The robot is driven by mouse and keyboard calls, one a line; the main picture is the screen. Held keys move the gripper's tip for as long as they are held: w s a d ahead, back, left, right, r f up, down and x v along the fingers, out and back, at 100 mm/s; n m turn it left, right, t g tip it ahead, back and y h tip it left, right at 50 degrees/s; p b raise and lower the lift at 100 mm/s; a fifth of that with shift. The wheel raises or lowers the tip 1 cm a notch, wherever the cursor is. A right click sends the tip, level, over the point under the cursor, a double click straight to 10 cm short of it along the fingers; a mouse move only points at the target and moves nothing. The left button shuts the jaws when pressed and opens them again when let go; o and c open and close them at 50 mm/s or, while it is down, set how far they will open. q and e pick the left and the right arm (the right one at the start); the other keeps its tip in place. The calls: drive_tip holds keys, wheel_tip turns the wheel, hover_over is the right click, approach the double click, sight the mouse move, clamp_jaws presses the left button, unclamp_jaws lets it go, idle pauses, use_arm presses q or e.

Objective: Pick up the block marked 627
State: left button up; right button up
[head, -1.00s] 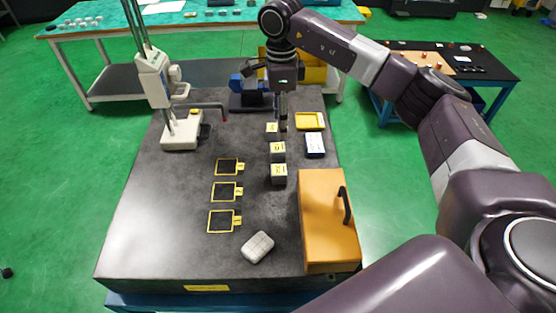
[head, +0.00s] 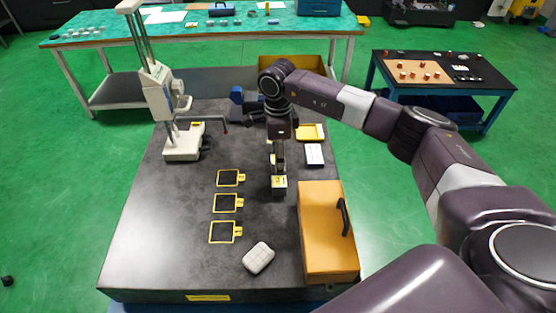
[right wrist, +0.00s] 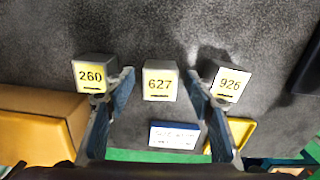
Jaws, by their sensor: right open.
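In the right wrist view the block marked 627 (right wrist: 160,82) is grey with a yellow label, in the middle of a row. The block marked 260 (right wrist: 92,75) is left of it and the block marked 926 (right wrist: 228,82) right of it. My right gripper (right wrist: 160,78) is open and empty, one finger in each gap beside 627, the tips overlapping the outer blocks in the picture. In the head view my right gripper (head: 278,165) hangs over the row and hides the middle. The nearest block (head: 279,184) shows in front of it. My left gripper is out of view.
An orange box with a black handle (head: 328,235) stands close by at the right. A white card holder (head: 314,154) and a yellow tray (head: 311,132) lie behind it.

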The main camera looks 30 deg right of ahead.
drive_tip(key=shift+c, duration=0.3)
clamp_jaws()
drive_tip(key=shift+r, duration=0.15)
